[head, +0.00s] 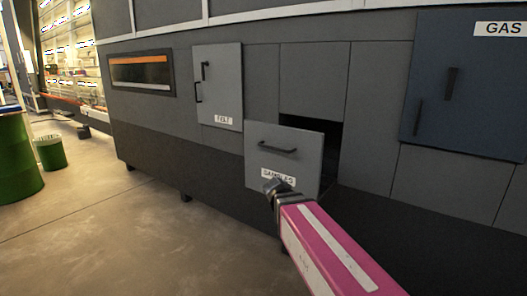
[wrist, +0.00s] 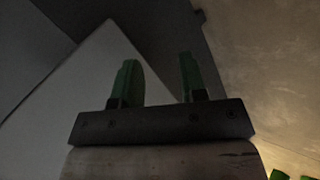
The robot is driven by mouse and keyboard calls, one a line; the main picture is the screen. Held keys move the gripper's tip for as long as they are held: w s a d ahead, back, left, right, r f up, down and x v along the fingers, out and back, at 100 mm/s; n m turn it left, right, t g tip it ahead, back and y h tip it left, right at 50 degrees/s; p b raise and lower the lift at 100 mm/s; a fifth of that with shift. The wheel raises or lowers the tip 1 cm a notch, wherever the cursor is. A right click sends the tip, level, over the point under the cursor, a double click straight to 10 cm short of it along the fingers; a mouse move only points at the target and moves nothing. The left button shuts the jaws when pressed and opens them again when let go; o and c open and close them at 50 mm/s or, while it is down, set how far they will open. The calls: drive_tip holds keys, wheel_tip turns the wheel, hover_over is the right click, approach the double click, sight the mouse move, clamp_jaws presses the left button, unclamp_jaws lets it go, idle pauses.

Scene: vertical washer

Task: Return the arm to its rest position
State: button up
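My arm shows in pink at the lower right of the head view, reaching to the front of the grey drawer (head: 290,170) with a "SAMPLES" label. My gripper (head: 272,186) is at the lower left of that drawer front, overlapping it in the picture; I cannot tell whether it touches. In the wrist view, the two green fingers of my gripper (wrist: 157,68) stand apart with nothing between them. The drawer is pulled out from the machine, with a dark gap above and behind its front. Its black handle (head: 278,147) is above my gripper.
The grey washer (head: 314,78) fills the right and middle. A "FELT" panel (head: 220,85) is at upper left of the drawer, and a blue "GAS" panel (head: 470,90) at right. A green barrel (head: 15,160) and green bin (head: 50,152) stand far left. The floor (head: 130,225) between is clear.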

drive_tip(key=s+d+f+m+g+y, duration=0.2)
drive_tip(key=s+d+f+m+y, duration=0.1)
drive_tip(key=s+f, duration=0.2)
drive_tip(key=s+d+f+m+g+y, duration=0.2)
drive_tip(key=s+d+f+m, duration=0.1)
drive_tip(key=f, duration=0.7)
drive_tip(key=shift+s+d+f+g+y, duration=0.25)
drive_tip(key=shift+s+d+g+y, duration=0.2)
drive_tip(key=shift+s, duration=0.8)
drive_tip(key=shift+d, duration=0.15)
